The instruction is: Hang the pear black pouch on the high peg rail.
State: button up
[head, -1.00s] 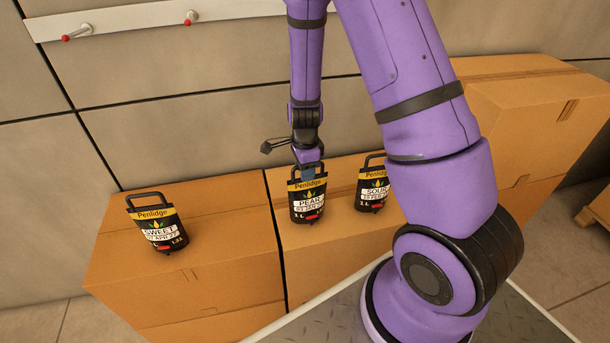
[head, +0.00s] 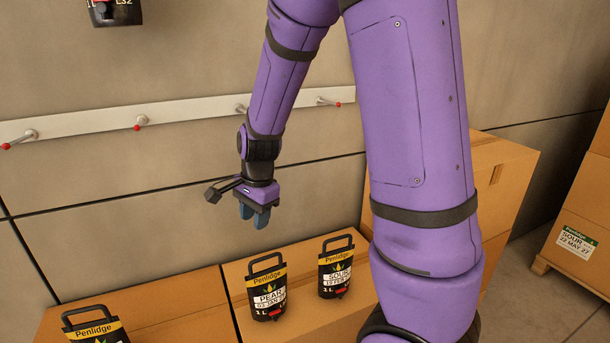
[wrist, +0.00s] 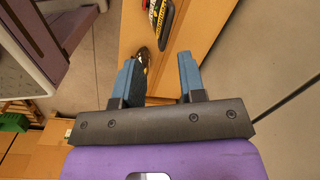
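The pear black pouch (head: 267,292), with a yellow band and a stiff loop handle on top, stands on a cardboard box. My gripper (head: 254,216) hangs fingers down above and slightly left of its handle, apart from it and empty. In the wrist view the two blue fingers (wrist: 158,78) are spread with nothing gripped. Part of a black labelled pouch (wrist: 160,18) shows beyond them; I cannot tell which one. A pale peg rail (head: 190,112) with red-tipped pegs runs along the wall. A black pouch (head: 114,10) hangs above it, cut off by the top edge; its support is out of view.
The sour pouch (head: 336,267) stands just right of the pear pouch. The sweet pouch (head: 97,332) is at the lower left, partly cut off. A taller carton (head: 500,195) stands at right behind my arm. A labelled carton (head: 580,225) is at the far right.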

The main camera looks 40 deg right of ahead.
jog(key=s+a+r+n+t+h, duration=0.1)
jog(key=s+r+n+t, duration=0.3)
jog(key=s+r+n, duration=1.2)
jog(key=s+r, duration=0.3)
jog(key=s, duration=0.1)
jog(key=shift+s+a+r, duration=0.35)
jog(key=shift+r, duration=0.05)
jog(key=shift+o, duration=1.3)
